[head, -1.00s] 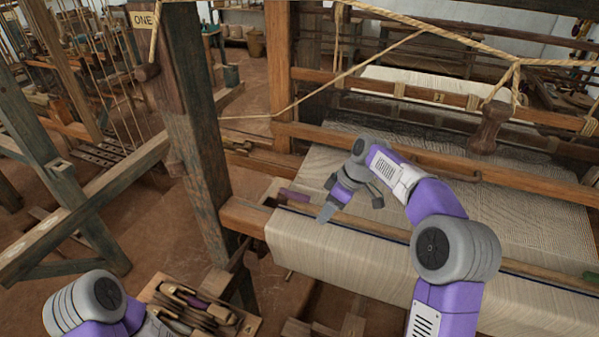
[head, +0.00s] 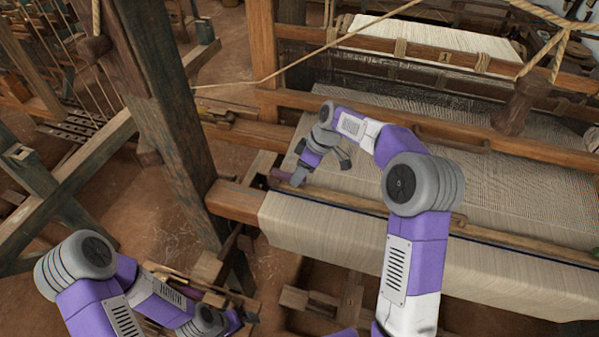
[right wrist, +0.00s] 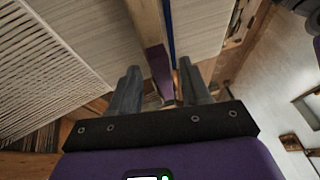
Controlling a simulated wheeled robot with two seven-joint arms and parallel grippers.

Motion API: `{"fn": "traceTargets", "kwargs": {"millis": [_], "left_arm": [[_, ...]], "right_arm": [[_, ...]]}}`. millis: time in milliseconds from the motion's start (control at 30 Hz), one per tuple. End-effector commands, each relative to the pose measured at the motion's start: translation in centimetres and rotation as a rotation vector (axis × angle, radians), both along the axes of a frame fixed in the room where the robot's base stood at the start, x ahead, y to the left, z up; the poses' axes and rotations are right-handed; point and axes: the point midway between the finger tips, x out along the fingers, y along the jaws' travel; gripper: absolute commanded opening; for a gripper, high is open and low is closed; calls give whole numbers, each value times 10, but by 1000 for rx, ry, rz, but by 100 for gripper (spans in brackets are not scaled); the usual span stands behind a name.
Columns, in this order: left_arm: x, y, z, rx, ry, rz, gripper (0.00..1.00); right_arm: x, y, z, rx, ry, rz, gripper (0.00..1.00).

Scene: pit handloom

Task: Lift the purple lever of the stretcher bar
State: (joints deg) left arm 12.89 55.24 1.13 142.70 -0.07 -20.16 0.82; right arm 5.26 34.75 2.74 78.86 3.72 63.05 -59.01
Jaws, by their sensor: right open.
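The stretcher bar (head: 365,203) is a wooden bar lying across the cream cloth. Its purple lever (head: 277,178) is at the bar's left end, partly hidden by my gripper in the head view. My right gripper (head: 298,180) is right at the lever, coming down from above. In the right wrist view its two grey fingers are apart, and the purple lever (right wrist: 158,68) shows between them; I see no finger closed on it. My left arm is low at the left in the head view; its fingers cannot be made out.
A dark wooden post (head: 175,130) stands left of the cloth. The rolled cloth (head: 310,236) drops at the front beam. A rope-wrapped rail (head: 440,60) and a hanging wooden piece (head: 519,105) are behind my right arm. A tool tray lies under my left arm.

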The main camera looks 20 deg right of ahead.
Motion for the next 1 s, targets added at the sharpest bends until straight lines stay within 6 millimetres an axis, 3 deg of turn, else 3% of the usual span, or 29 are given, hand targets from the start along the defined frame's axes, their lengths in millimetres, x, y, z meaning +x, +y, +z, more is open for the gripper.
{"fn": "traceTargets", "kwargs": {"millis": [300, 600, 1000], "left_arm": [[0, 0, 0, 0, 0, 0, 100], [0, 0, 0, 0, 0, 0, 100], [0, 0, 3, 0, 0, 0, 100]], "right_arm": [[0, 1, -2, 0, -1, -1, 46], [0, 1, -2, 0, -1, -1, 0], [-1, -2, 0, -8, 4, -6, 0]]}}
